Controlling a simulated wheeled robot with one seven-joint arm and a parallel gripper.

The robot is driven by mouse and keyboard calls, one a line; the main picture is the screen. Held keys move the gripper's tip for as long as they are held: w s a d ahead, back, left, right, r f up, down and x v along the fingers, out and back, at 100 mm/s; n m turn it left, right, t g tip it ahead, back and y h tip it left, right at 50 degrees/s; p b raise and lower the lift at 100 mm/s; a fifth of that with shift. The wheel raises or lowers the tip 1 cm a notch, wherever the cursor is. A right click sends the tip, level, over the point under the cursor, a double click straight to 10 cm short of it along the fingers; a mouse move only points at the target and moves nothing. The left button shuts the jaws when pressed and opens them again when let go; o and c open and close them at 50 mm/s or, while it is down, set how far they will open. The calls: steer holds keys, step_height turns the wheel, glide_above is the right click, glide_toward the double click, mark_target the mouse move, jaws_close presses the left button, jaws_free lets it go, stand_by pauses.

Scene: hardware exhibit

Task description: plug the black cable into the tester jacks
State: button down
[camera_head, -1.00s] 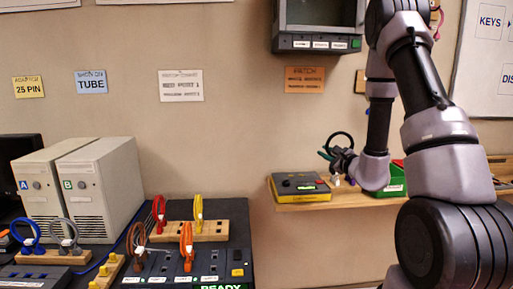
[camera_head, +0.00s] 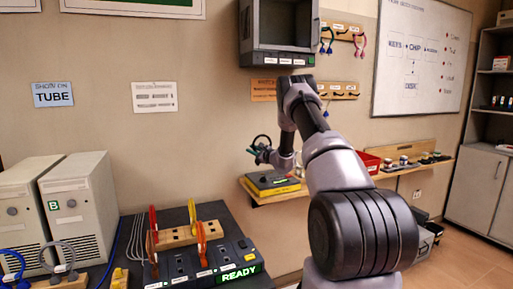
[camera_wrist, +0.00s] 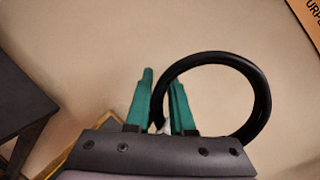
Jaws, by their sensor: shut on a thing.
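My gripper (camera_head: 254,150) is shut on the black cable (camera_head: 266,138), just above the shelf at mid-picture. In the wrist view its green fingers (camera_wrist: 161,82) hold the cable, whose thick loop (camera_wrist: 262,85) bulges to the right. The cable's plug ends are mostly hidden by the fingers. A yellow and dark box (camera_head: 262,188), which looks like the tester, lies on the shelf below the gripper, apart from the cable. Its jacks are too small to make out.
The wooden shelf (camera_head: 405,167) runs right with a red bin (camera_head: 369,163) and small parts. A console with a READY display (camera_head: 239,272) and orange and red cables stands lower left, beside grey computer towers (camera_head: 82,205).

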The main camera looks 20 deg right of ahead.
steer(key=w+d, duration=0.5)
steer(key=w, duration=0.1)
steer(key=shift+m+h, duration=0.3)
steer(key=shift+f, duration=2.9)
steer(key=shift+s+f, duration=0.1)
steer(key=shift+f, duration=0.95)
stand_by(0.7)
steer(key=shift+d, duration=0.1)
steer(key=shift+c, duration=0.3)
jaws_free()
stand_by(0.4)
steer(key=shift+s, duration=0.15)
steer(key=shift+v, duration=3.65)
